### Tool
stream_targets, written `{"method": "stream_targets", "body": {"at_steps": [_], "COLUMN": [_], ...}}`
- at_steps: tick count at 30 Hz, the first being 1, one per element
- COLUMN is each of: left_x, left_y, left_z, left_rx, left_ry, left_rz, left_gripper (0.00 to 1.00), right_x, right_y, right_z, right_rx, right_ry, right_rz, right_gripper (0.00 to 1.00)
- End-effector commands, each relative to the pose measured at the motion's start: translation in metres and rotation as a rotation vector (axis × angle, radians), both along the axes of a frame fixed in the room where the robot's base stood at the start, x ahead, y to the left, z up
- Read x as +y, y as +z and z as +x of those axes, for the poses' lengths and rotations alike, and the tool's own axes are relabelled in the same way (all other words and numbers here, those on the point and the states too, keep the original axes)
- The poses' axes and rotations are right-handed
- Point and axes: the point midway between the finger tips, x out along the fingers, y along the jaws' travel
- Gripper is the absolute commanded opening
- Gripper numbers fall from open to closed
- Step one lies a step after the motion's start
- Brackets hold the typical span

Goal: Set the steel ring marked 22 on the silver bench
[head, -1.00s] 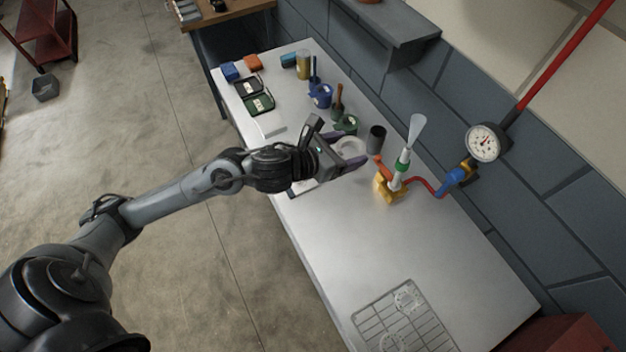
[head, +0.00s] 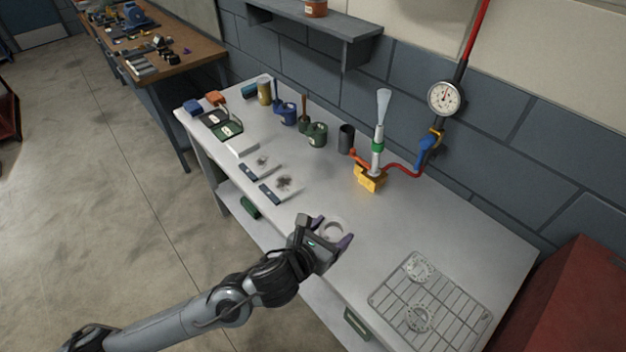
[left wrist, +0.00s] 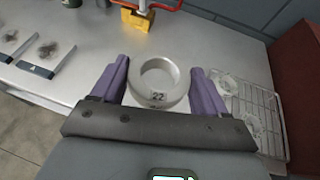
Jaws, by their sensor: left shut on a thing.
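The steel ring marked 22 (left wrist: 157,98) sits between the purple fingers of my left gripper (left wrist: 160,66), with its number facing the wrist camera. In the head view my left gripper (head: 332,230) is shut on the ring, over the front part of the silver bench (head: 395,217). The ring lies flat, with its opening facing up. I cannot tell whether it touches the bench top. My right gripper is not in view.
A wire rack (head: 452,307) with round metal parts lies to the right. A yellow-based fixture (head: 369,178) with a red hose stands behind. Two dark-marked plates (head: 283,187) lie to the left, cups further back. Bare bench surrounds the gripper.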

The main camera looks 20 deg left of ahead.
Motion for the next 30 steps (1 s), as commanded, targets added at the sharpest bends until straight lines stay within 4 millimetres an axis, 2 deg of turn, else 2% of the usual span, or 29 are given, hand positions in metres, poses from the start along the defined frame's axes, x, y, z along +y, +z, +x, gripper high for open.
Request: {"method": "stream_targets", "body": {"at_steps": [1,3,9,15,19,24,30], "left_x": [-0.016,-0.035,-0.088,-0.128,-0.147,-0.160,-0.154], "left_y": [-0.020,-0.033,-0.059,-0.072,-0.075,-0.075,-0.084], "left_z": [0.002,0.003,0.003,-0.001,-0.004,-0.007,0.001], "left_rx": [-0.009,-0.009,-0.009,-0.007,-0.005,-0.003,0.000], "left_ry": [-0.018,-0.038,-0.103,-0.159,-0.185,-0.203,-0.211], "left_rz": [-0.005,-0.005,-0.005,-0.005,-0.005,-0.005,-0.005], "left_gripper": [0.25,0.25,0.25,0.25,0.25,0.25,0.25], "right_x": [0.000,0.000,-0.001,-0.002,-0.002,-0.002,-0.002], "right_y": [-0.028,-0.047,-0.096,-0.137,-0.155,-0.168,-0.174], "right_z": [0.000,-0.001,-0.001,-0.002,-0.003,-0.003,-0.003], "right_rx": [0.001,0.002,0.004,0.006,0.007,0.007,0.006], "right_ry": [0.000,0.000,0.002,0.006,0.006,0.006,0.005], "right_rz": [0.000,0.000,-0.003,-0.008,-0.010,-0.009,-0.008], "right_gripper": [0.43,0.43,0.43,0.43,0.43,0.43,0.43]}}
